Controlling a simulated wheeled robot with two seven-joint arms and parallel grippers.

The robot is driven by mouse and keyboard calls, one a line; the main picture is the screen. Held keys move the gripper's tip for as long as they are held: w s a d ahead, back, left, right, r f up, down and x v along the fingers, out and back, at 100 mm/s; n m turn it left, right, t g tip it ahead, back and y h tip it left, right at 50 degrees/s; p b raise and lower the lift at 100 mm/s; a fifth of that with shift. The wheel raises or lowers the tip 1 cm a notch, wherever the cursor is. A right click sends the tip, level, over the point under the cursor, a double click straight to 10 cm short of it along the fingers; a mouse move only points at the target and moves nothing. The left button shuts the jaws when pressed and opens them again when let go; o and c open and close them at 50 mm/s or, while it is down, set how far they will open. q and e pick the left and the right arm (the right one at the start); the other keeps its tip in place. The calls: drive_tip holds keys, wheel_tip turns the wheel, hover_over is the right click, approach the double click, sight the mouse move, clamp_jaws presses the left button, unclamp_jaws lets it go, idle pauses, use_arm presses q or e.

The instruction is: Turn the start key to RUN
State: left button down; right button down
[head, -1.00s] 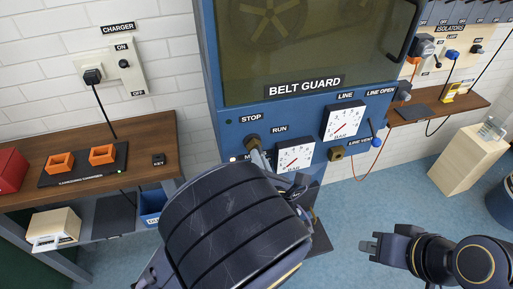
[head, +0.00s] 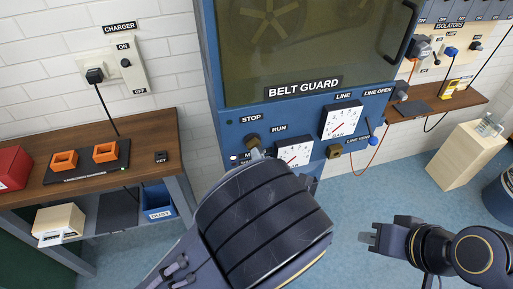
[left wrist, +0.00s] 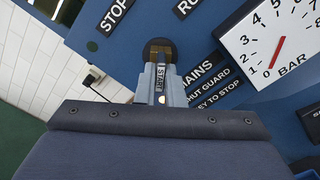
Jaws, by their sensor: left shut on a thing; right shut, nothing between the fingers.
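The start key shows in the left wrist view (left wrist: 160,85) as a dark tag with START on it, running up to a round brass-coloured lock (left wrist: 158,47). My left gripper (left wrist: 160,88) is shut on the start key, its fingers on both sides of the tag. My right gripper (head: 367,238) is shut and empty, over the floor at the lower right.
Two gauges (head: 341,120) (head: 295,152) are right of the lock; my left arm partly covers the lower one. A brass-coloured fitting (head: 333,151) is beside it. A wooden bench (head: 139,147) stands left. Open floor lies around my right gripper.

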use_arm(q)
drive_tip(key=m+p, duration=0.2)
drive_tip(key=m, duration=0.3)
drive_tip(key=c, duration=1.5)
unclamp_jaws()
drive_tip(key=shift+o, duration=0.2)
